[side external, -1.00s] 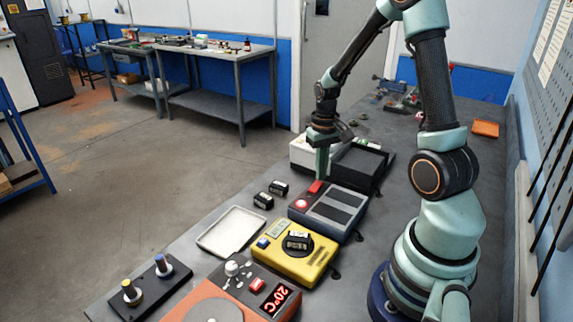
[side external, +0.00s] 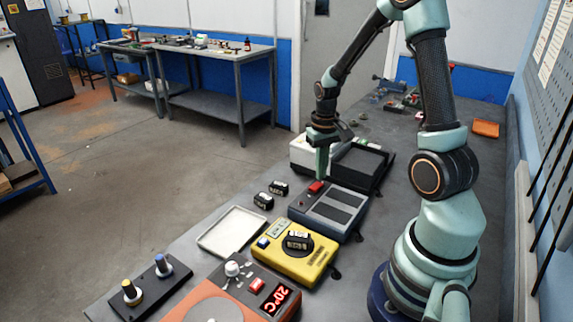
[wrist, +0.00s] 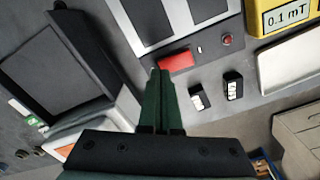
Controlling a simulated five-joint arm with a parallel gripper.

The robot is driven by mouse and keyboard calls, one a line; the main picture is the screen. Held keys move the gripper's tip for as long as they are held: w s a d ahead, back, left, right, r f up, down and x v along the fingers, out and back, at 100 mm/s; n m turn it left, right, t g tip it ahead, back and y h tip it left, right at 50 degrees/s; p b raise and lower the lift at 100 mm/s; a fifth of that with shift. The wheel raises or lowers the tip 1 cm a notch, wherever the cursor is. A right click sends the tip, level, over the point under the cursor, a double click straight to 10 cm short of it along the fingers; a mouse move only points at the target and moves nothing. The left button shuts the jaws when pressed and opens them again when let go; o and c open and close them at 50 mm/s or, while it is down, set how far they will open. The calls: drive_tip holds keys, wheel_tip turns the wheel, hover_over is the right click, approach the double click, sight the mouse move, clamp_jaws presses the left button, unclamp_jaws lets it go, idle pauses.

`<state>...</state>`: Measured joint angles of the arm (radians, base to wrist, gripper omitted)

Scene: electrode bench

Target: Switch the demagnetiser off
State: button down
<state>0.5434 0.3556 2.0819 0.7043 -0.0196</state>
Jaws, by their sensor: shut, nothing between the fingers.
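The demagnetiser (side external: 333,212) is a grey box with dark pads on top, in the middle of the bench. In the wrist view its pale top (wrist: 190,30) is at upper centre. Its red switch (side external: 316,187) is on the end nearest my gripper and shows in the wrist view (wrist: 174,61). Its round lamp (side external: 302,204) is dark red and unlit. My gripper (side external: 321,177) is shut and empty, pointing down. Its tips (wrist: 160,73) are right at the switch; I cannot tell whether they touch it.
A yellow meter (side external: 295,262) stands beside the demagnetiser and reads 0.1 mT in the wrist view. A black tray (side external: 360,165) and a white box (side external: 303,152) are behind. Two small black blocks (side external: 270,194) and a white tray (side external: 232,232) lie to the left.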

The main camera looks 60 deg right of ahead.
drive_tip(key=shift+r, duration=2.45)
